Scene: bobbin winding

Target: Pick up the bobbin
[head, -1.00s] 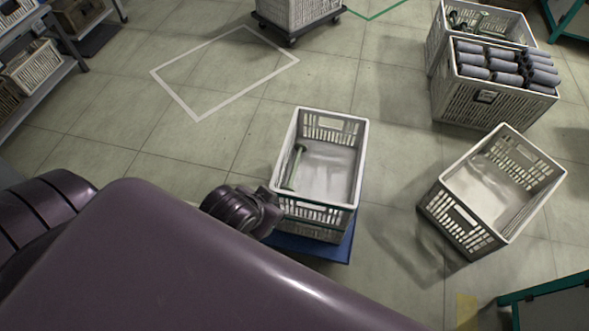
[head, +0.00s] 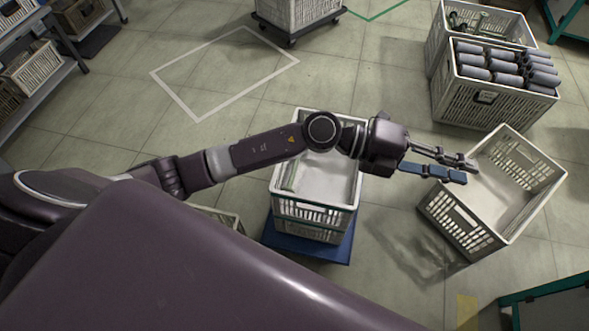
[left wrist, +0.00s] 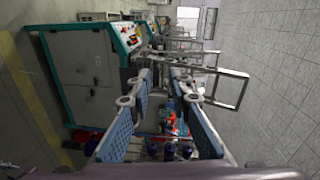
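The bobbin (head: 291,174) is green and thin. It lies along the left inner side of the middle white crate (head: 313,211), partly hidden behind my left arm in the head view. My left gripper (head: 467,170) reaches across above that crate, with its fingertips appearing over the left edge of the tilted white crate at right. In the left wrist view the two fingers (left wrist: 158,90) with blue pads are apart, with nothing between them. My right gripper is not in view.
The middle crate stands on a blue base (head: 305,247). The white crate (head: 512,238) at right looks empty. A crate of grey-wrapped bobbins (head: 487,112) stands at upper right. Machines with teal frames (left wrist: 85,75) show in the left wrist view. Floor is free at upper left.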

